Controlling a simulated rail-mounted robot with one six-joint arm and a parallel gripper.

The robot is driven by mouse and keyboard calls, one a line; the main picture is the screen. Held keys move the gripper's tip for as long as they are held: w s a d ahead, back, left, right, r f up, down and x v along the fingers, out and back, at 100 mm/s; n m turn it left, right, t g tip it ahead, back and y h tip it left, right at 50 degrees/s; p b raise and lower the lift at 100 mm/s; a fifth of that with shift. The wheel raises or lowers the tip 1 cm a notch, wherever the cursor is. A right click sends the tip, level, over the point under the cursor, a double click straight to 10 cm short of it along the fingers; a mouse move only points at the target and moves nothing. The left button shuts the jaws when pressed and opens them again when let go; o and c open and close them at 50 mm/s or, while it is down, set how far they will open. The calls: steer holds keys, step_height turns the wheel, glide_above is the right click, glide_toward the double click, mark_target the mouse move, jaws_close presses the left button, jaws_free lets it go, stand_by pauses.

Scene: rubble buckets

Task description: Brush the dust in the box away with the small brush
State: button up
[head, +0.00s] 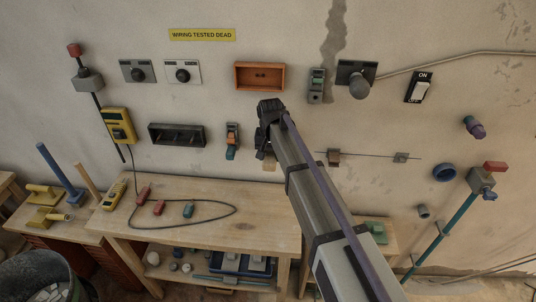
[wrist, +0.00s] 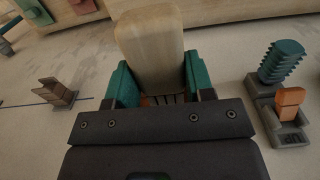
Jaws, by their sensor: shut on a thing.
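My gripper (head: 266,128) is in front of the wall, below the orange box, its jaws largely hidden by my arm in the head view. In the wrist view its teal fingers (wrist: 158,88) are shut on a pale wooden piece, which looks like the handle of the small brush (wrist: 150,45). A bit of the wood shows under the gripper in the head view (head: 269,164). Dark strips on orange show between the fingers; whether they are bristles I cannot tell. The orange open box (head: 259,65) on the wall has small dark marks inside. I cannot make out dust in it.
A dark grey open box (head: 177,124) and an orange-levered switch (head: 232,142) are on the wall to the left. A grey breaker (head: 317,86) and a round-knobbed unit (head: 358,86) are to the right. A wooden workbench (head: 210,225) stands below.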

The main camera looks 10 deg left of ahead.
steer(key=shift+d, duration=2.45)
steer(key=shift+s+a, duration=0.2)
steer(key=shift+a, duration=1.35)
steer(key=shift+s+a, duration=0.2)
steer(key=shift+a, duration=1.3)
steer(key=shift+d, duration=3.1)
steer(key=shift+s+a, duration=0.2)
steer(key=shift+a, duration=1.35)
steer(key=shift+s+a, duration=0.2)
steer(key=shift+a, duration=1.35)
steer(key=s, duration=0.6)
steer(key=shift+d, duration=0.2)
